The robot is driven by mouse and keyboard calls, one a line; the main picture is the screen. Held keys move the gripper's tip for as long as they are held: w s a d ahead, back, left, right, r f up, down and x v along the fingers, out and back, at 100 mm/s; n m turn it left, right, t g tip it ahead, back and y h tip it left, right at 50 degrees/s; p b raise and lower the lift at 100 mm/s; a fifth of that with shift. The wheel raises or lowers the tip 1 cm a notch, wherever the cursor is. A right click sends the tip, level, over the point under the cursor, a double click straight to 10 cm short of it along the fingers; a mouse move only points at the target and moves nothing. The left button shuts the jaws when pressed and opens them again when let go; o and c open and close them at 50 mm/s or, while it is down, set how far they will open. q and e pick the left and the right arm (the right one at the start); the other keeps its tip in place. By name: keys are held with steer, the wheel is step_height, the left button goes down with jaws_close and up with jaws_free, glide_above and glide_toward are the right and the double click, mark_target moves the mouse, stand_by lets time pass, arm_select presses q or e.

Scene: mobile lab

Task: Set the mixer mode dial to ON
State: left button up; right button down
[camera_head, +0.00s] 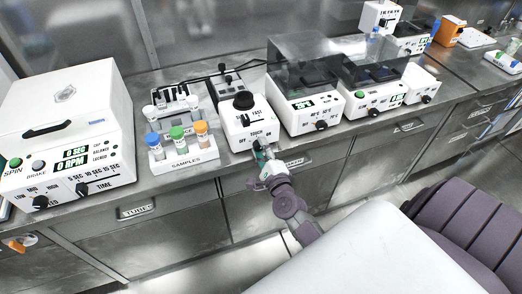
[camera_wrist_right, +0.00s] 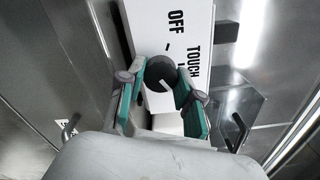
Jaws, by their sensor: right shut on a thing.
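The mixer (camera_head: 239,132) is a white box with a black round cup on top and a front panel marked OFF, TOUCH and, higher up, FAST. Its mode dial (camera_wrist_right: 160,72) is a dark round knob below the OFF and TOUCH labels in the right wrist view. My right gripper (camera_head: 262,153) is at the lower front of the mixer; in the right wrist view its green-padded fingers (camera_wrist_right: 160,84) are on either side of the dial, shut on it. The gripper hides most of the dial in the head view. The dial's exact setting and the ON label cannot be made out. My left gripper is not in view.
A sample rack (camera_head: 184,158) with capped tubes stands left of the mixer, and a large centrifuge (camera_head: 62,120) is farther left. A white lidded device (camera_head: 300,115) stands close on the right. Drawers lie below the bench edge.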

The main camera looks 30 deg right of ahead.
steer(key=shift+m, duration=0.6)
steer(key=c, duration=0.8)
jaws_free()
steer(key=shift+o, duration=0.2)
